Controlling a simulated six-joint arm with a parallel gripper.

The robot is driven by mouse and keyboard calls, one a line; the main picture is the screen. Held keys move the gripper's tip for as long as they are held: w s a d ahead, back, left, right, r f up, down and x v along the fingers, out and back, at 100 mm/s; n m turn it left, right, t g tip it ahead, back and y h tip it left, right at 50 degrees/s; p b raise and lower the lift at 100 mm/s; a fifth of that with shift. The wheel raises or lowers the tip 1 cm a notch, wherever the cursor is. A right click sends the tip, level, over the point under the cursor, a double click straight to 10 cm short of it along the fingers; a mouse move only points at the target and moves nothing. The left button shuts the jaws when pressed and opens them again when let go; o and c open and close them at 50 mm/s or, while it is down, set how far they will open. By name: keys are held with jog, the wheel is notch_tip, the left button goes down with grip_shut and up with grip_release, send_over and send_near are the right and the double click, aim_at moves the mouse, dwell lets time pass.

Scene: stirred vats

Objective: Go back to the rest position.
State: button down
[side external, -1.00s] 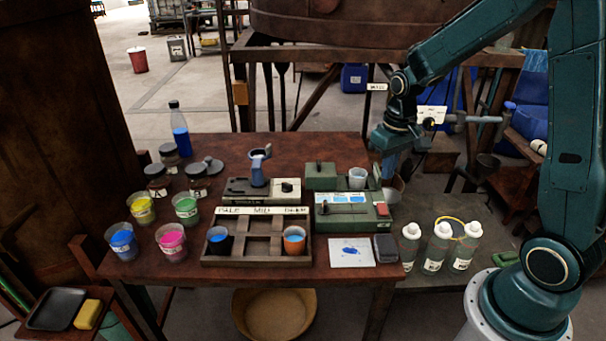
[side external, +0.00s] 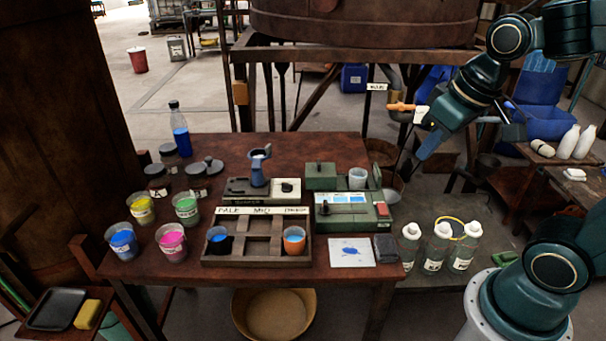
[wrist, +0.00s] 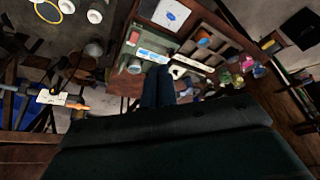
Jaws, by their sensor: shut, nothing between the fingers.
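My gripper (side external: 412,163) hangs in the air to the right of the wooden table (side external: 325,150), tilted down and to the left. It is shut with nothing in it. In the wrist view its fingers (wrist: 157,88) show close together as a dark blue pair, with the table and its objects beyond them. No object of the task is named beyond my own arm.
An orange valve handle (side external: 402,107) on a pipe is close above my gripper. A green device (side external: 345,215) with a cup (side external: 357,178) stands at the table's right. A wooden rack (side external: 257,246) holds two cups. White-capped bottles (side external: 437,248) stand right of the table.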

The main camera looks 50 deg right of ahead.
jog(key=s+a+r+t, duration=0.1)
jog(key=s+a, duration=0.1)
jog(key=s, duration=0.3)
jog(key=shift+s+r+n, duration=0.3)
jog(key=shift+s+n, duration=0.05)
jog(key=shift+n, duration=0.05)
jog(key=shift+w, duration=0.1)
jog(key=n+g, duration=0.5)
jog(key=n, duration=0.4)
send_over(388, 214)
notch_tip(388, 214, down, 12)
jog(key=shift+f, duration=6.9)
